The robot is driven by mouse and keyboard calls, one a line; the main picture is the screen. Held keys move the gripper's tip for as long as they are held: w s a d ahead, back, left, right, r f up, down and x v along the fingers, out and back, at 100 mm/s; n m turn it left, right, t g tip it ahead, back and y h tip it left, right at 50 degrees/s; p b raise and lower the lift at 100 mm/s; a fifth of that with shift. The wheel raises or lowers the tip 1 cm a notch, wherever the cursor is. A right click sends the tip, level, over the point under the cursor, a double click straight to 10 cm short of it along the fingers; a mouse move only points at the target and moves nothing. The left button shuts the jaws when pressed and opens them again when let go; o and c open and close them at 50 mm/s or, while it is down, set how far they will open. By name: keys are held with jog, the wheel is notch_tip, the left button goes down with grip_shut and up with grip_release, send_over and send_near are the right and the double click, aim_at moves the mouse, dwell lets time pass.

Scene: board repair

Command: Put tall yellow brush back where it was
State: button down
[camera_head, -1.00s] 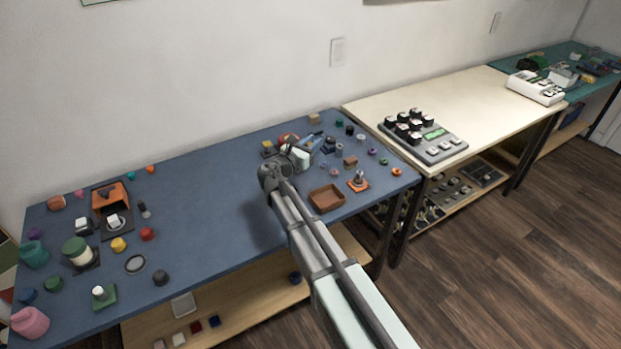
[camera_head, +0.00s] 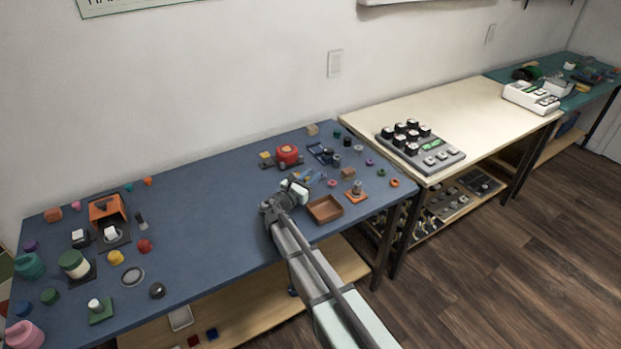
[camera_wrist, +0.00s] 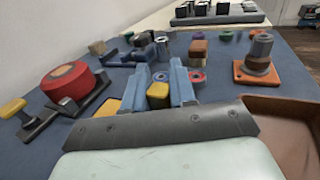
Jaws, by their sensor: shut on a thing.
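In the wrist view, my gripper (camera_wrist: 158,88) has two blue fingers over the blue table. A small yellow piece (camera_wrist: 157,95), which looks like part of the tall yellow brush, sits between them, and the fingers are shut on it. Most of it is hidden by the fingers and the gripper body. In the head view my gripper (camera_head: 308,180) is over the right part of the blue table (camera_head: 215,200), just behind the brown tray. The held piece is too small to make out there. I cannot tell whether it touches the table.
A red round part (camera_head: 288,153) on a dark stand lies behind my gripper. The brown tray (camera_head: 325,209) and an orange base with a grey post (camera_head: 356,192) are close on the right. Several small coloured parts lie behind. The table's middle is clear.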

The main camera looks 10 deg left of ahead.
jog(key=shift+f, duration=0.1)
jog(key=c, duration=0.9)
grip_release()
jog(key=shift+s, duration=0.1)
jog(key=v, duration=1.1)
jog(key=shift+s+a, duration=0.2)
jog(key=shift+s, duration=0.15)
jog(key=shift+d, duration=0.1)
